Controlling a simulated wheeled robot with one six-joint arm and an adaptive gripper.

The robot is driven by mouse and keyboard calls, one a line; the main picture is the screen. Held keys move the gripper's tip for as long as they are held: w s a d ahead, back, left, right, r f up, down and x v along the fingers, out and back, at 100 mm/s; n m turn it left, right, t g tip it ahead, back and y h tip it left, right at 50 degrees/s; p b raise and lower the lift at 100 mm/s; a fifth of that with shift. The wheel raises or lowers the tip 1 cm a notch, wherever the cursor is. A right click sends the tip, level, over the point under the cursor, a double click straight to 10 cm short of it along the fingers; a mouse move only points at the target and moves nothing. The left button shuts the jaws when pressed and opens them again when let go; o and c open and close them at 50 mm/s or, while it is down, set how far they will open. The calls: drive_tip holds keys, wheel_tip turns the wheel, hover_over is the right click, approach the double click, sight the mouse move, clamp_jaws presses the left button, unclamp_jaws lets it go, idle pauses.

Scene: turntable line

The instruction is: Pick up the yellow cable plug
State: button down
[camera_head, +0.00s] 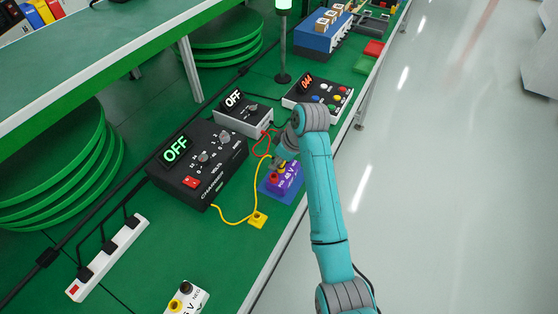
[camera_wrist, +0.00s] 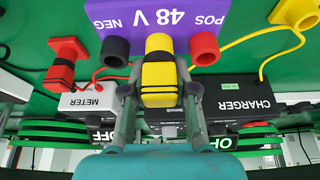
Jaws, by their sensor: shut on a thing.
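The yellow cable plug (camera_wrist: 158,84), with black bands, sits between the fingers of my gripper (camera_wrist: 158,100) in the wrist view. My gripper is shut on it. I cannot tell whether plug and terminal touch. In the head view my gripper (camera_head: 284,162) is over the purple block (camera_head: 288,184) and the plug is mostly hidden. A yellow cable (camera_head: 262,180) runs from the gripper area toward the black charger (camera_head: 180,190).
A yellow holder (camera_head: 258,219) lies on the green bench near the charger. The meter (camera_head: 243,118) stands behind, with a red plug (camera_wrist: 62,72) and red cable nearby. A power strip (camera_head: 110,260) and white terminal block (camera_head: 186,298) are nearer. Bare bench shows between them.

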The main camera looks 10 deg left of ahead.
wheel_tip(320, 180, up, 10)
idle(0.5)
drive_tip(key=shift+f, duration=0.1)
